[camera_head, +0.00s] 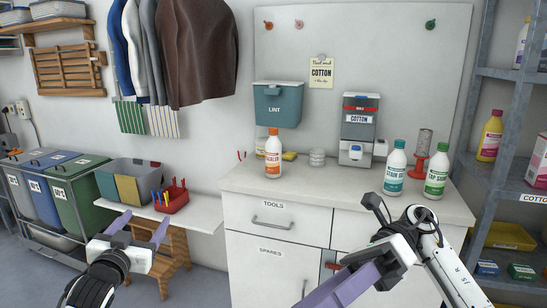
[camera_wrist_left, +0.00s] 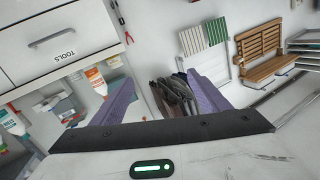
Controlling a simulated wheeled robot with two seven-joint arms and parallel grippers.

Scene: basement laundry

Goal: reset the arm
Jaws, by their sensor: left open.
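My left gripper (camera_head: 140,226) is at the lower left in the head view, its two purple fingers spread with nothing between them. It is in front of the white bench with the red caddy. In the left wrist view the left gripper (camera_wrist_left: 163,88) also shows its fingers wide apart and empty, with hanging clothes visible beyond. My right gripper (camera_head: 338,288) is at the bottom edge, in front of the white cabinet. One purple finger shows clearly; the rest is cut off, so its opening cannot be judged.
A red caddy (camera_head: 177,201) stands on the white bench (camera_head: 205,217). Sorting bins (camera_head: 75,203) stand left, a grey metal shelf (camera_head: 495,75) right.

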